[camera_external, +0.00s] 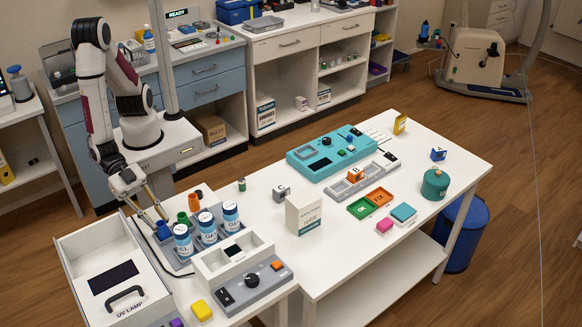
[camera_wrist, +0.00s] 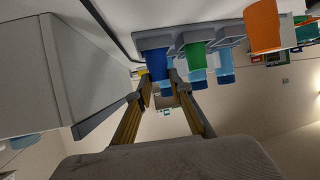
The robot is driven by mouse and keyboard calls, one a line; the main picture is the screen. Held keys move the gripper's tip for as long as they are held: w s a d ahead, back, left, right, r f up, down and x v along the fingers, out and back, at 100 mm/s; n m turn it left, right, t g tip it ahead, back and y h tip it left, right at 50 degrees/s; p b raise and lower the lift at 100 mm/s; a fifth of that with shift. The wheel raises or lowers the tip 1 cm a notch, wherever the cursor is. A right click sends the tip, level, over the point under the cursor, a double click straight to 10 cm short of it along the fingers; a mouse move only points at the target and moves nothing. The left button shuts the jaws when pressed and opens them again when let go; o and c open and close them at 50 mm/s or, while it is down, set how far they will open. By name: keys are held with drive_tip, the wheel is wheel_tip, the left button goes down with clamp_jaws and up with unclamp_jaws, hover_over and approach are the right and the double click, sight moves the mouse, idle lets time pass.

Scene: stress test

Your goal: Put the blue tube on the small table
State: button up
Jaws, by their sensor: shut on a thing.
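The blue tube (camera_external: 163,230) stands at the left end of a grey rack, close to the white UV lamp box. My gripper (camera_external: 160,214) reaches down to its upper part and is shut on it. In the wrist view the blue tube (camera_wrist: 156,65) shows between the fingers of my gripper (camera_wrist: 160,84), with its far end at the grey rack (camera_wrist: 225,28). Whether it is seated in the rack or slightly raised I cannot tell. A low white table (camera_external: 22,117) stands at the left edge; the frames do not settle whether it is the small table.
A green tube (camera_external: 183,219) and an orange tube (camera_external: 194,202) stand beside the blue one. The UV lamp box (camera_external: 120,268) is close on the left. The long white table (camera_external: 345,245) has bare room at its front.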

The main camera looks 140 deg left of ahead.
drive_tip(key=shift+f, duration=0.3)
drive_tip(key=o, duration=1.1)
drive_tip(key=shift+s+r, duration=0.1)
drive_tip(key=shift+v, duration=3.6)
drive_tip(key=shift+d, duration=0.1)
